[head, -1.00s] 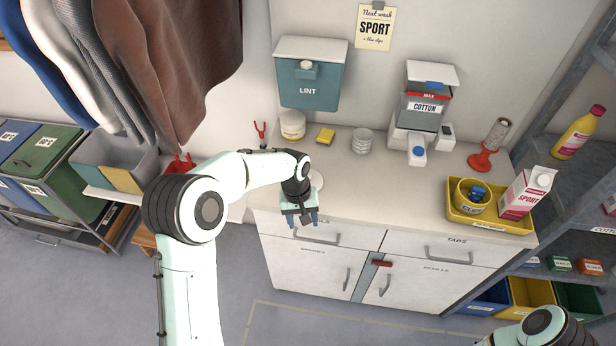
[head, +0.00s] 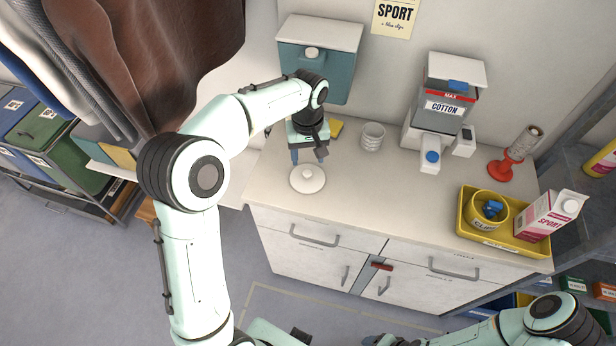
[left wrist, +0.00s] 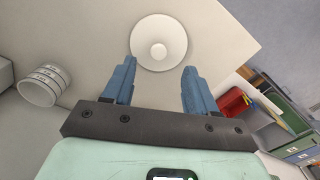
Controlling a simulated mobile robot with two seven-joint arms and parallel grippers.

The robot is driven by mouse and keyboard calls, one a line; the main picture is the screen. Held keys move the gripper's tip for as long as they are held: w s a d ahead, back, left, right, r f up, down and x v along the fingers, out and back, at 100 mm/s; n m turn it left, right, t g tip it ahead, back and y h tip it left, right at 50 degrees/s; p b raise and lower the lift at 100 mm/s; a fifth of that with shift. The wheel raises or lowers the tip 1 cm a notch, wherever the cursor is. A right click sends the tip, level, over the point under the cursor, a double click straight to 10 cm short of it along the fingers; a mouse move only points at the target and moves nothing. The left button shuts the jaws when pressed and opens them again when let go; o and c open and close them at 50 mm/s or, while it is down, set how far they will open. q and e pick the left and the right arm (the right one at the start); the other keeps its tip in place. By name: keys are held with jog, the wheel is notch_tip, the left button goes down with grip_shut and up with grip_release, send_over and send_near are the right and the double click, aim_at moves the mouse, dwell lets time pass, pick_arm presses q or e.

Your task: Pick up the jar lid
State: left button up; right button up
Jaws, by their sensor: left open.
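The jar lid (head: 307,182) is a white round disc with a small knob in its middle. It lies flat on the countertop near the front left edge. My left gripper (head: 309,157) is open and empty, pointing down just behind and above the lid. In the left wrist view the lid (left wrist: 159,30) is just beyond the two blue fingertips (left wrist: 160,68), roughly centred between them, with its whole round rim showing. No contact shows.
A white ribbed jar (head: 372,138) stands right of my left gripper; it also shows in the left wrist view (left wrist: 42,88). A yellow sponge (head: 336,129) is partly hidden behind the gripper. A cotton dispenser (head: 445,107) and yellow tray (head: 510,248) are farther right. The counter's middle is clear.

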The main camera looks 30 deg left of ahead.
aim_at(308, 172)
pick_arm(q)
jog(key=f, duration=0.2)
jog(key=shift+w+f, duration=0.25)
jog(key=shift+f, duration=0.1)
jog(key=f, duration=0.5)
jog(key=shift+w+a, duration=0.15)
jog(key=shift+a, duration=0.15)
jog(key=shift+c, duration=0.3)
jog(key=shift+r, duration=0.1)
grip_shut()
